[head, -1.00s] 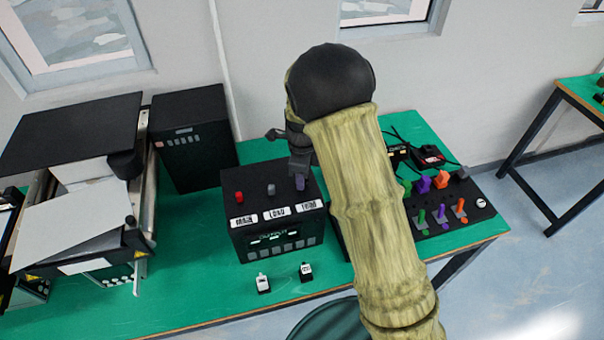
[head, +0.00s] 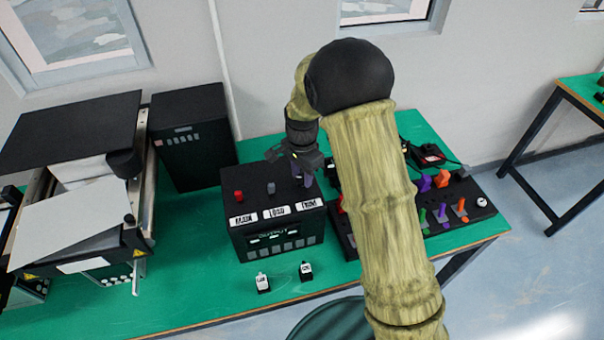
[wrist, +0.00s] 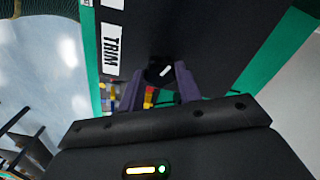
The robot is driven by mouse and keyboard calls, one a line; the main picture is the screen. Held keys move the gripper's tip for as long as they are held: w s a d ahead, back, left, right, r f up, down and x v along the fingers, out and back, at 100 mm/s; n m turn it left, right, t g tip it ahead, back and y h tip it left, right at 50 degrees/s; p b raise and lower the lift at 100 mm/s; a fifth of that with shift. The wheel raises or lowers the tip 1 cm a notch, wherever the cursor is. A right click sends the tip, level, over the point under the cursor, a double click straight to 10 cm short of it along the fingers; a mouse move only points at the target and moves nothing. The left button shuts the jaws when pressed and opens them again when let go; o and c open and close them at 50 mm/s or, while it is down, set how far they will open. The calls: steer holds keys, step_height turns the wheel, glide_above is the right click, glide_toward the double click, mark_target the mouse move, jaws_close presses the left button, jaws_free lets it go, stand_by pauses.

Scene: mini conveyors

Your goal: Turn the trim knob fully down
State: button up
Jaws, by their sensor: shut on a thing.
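The trim knob (wrist: 166,71) is dark with a white pointer line. It shows in the wrist view on top of the black control box, beside the TRIM label (wrist: 111,47). My gripper (wrist: 162,82) has its purple fingers on either side of the knob, shut on it. The pointer line lies slanted in that view. In the head view my gripper (head: 304,181) points down at the right end of the box (head: 277,241), above its TRIM label (head: 309,203). The fingers hide the knob there.
A red knob (head: 239,197) and a grey knob (head: 271,188) stand left of my gripper on the same box. A panel of coloured levers (head: 447,226) lies to the right, partly behind my arm. Two small white-topped blocks (head: 263,283) (head: 306,272) lie in front.

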steer(key=n, duration=0.7)
steer(key=shift+r+b, duration=0.1)
steer(key=shift+b, duration=0.25)
steer(key=n, duration=0.6)
steer(key=shift+w+n, duration=0.1)
steer(key=shift+n, duration=0.3)
steer(key=n, duration=0.4)
steer(key=shift+p, duration=0.3)
steer(key=n+p, duration=0.1)
steer(key=n, duration=0.4)
steer(key=shift+n, duration=0.3)
steer(key=o, duration=1)
